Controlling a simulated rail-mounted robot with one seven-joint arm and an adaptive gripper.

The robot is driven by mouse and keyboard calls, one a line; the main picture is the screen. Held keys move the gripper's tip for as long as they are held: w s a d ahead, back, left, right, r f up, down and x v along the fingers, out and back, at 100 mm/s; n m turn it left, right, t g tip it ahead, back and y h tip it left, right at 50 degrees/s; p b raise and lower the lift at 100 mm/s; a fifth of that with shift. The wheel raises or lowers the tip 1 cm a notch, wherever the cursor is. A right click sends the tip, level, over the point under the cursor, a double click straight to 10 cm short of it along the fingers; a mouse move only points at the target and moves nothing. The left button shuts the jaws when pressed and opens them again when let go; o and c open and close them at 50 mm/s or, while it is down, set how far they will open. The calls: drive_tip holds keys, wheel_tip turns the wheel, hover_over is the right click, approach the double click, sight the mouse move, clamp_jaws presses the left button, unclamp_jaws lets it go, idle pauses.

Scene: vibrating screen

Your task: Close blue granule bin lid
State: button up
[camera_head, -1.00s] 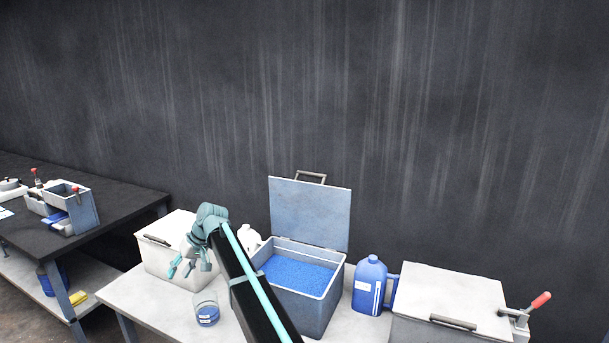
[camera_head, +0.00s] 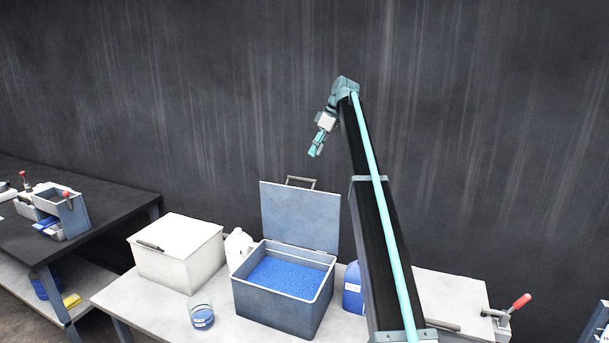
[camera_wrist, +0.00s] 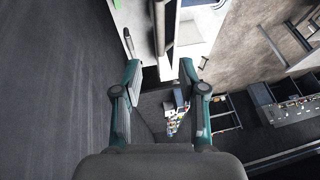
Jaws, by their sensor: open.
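The blue granule bin (camera_head: 272,312) is a grey-blue box on the white table, filled with blue granules (camera_head: 285,276). Its lid (camera_head: 300,215) stands open, upright along the bin's back edge, with a bar handle (camera_head: 300,181) on its top edge. My gripper (camera_head: 316,151) is above the lid and slightly right of its handle in the head view, apart from it, pointing down. It is open and empty in the wrist view (camera_wrist: 158,76). In that view a thin panel seen nearly edge-on lies beyond the fingers; I cannot tell surely whether it is the lid.
A closed white bin (camera_head: 178,255), a white jug (camera_head: 238,247) and a glass beaker (camera_head: 202,315) stand to the left. A blue jug (camera_head: 353,287) is partly behind my arm. A red-handled clamp (camera_head: 512,306) is at right. The dark wall stands close behind.

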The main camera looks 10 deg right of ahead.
drive_tip(key=p+x, duration=0.1)
drive_tip(key=x, duration=0.9)
drive_tip(key=shift+f+p, duration=0.2)
drive_tip(key=shift+p, duration=0.2)
clamp_jaws()
